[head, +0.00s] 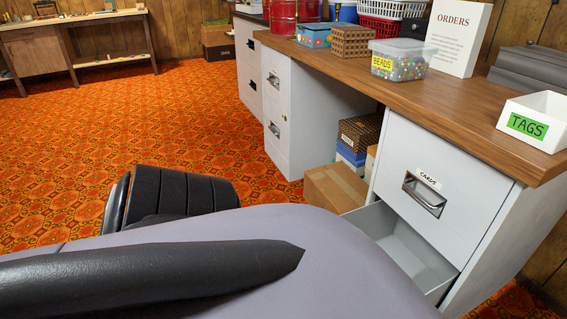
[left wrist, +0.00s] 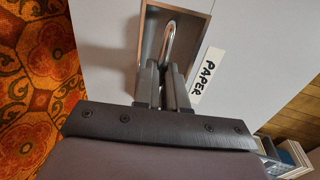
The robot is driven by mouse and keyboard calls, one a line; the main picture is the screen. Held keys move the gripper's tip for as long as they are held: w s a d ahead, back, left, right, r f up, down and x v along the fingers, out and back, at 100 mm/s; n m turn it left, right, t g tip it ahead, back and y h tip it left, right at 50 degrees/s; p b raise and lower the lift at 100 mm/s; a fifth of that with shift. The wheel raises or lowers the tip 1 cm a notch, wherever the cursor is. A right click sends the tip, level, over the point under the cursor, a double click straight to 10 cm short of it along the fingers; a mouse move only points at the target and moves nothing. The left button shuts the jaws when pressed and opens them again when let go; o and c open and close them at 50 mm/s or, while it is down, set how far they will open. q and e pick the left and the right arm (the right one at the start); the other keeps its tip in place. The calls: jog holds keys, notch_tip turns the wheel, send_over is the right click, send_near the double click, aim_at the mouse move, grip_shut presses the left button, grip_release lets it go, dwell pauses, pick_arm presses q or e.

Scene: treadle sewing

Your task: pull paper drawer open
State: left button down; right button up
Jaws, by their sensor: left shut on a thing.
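The paper drawer (head: 408,250) is the lower drawer of the right grey cabinet. It stands partly out, and its grey inside shows empty where visible; my own body hides its front in the head view. In the left wrist view the grey drawer front bears a white PAPER label (left wrist: 208,76) beside a recessed metal handle (left wrist: 168,38). My left gripper (left wrist: 167,72) is shut on that handle. The left gripper is hidden in the head view. My right gripper is in neither view.
The CARDS drawer (head: 432,184) above is shut. On the wooden desk top (head: 440,103) stand a bead box (head: 400,62), an ORDERS sign (head: 457,36) and a TAGS box (head: 534,121). A cardboard box (head: 334,187) sits under the desk. Orange carpet (head: 150,115) lies clear at left.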

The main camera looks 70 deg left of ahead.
pick_arm(q)
jog(key=shift+a, duration=0.1)
jog(key=c, duration=1.2)
grip_release()
jog(key=shift+p+v, duration=0.45)
jog(key=shift+v, duration=3.2)
